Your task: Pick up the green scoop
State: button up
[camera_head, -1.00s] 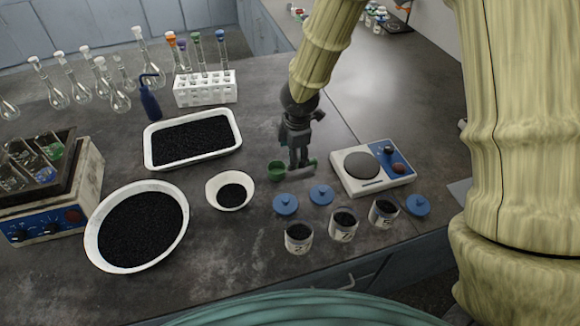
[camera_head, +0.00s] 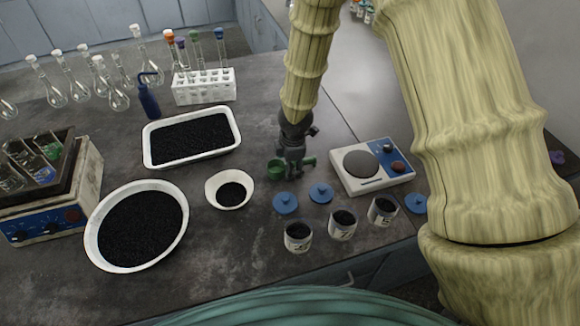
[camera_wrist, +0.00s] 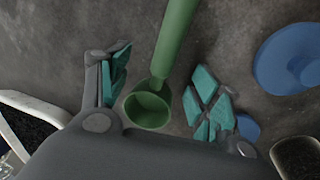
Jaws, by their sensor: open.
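The green scoop (camera_head: 276,170) lies on the grey bench between the white funnel-like bowl and the white-and-blue device. Its cup is at the left and part of its handle shows to the right of my gripper (camera_head: 291,170). In the wrist view the scoop's cup (camera_wrist: 149,108) and handle (camera_wrist: 177,40) show between the two teal-padded fingers of my gripper (camera_wrist: 163,88). The fingers are spread apart, with visible gaps on both sides of the scoop. The gripper is open, low over the scoop; in the head view it hides the middle of the handle.
A white device with a round grey plate (camera_head: 388,151) stands right of the gripper. Blue lids (camera_head: 285,203) and several jars (camera_head: 298,236) lie in front. A small white bowl (camera_head: 213,189), a black-filled tray (camera_head: 149,158) and a large dish (camera_head: 93,222) are left.

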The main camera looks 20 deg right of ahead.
jog(key=shift+w, duration=0.1)
jog(key=shift+c, duration=0.3)
grip_shut()
jog(key=shift+r, duration=0.1)
notch_tip(320, 180, up, 10)
dwell(0.6)
jog(key=c, duration=1.3)
grip_release()
jog(key=shift+c, duration=0.3)
jog(key=shift+f, duration=0.2)
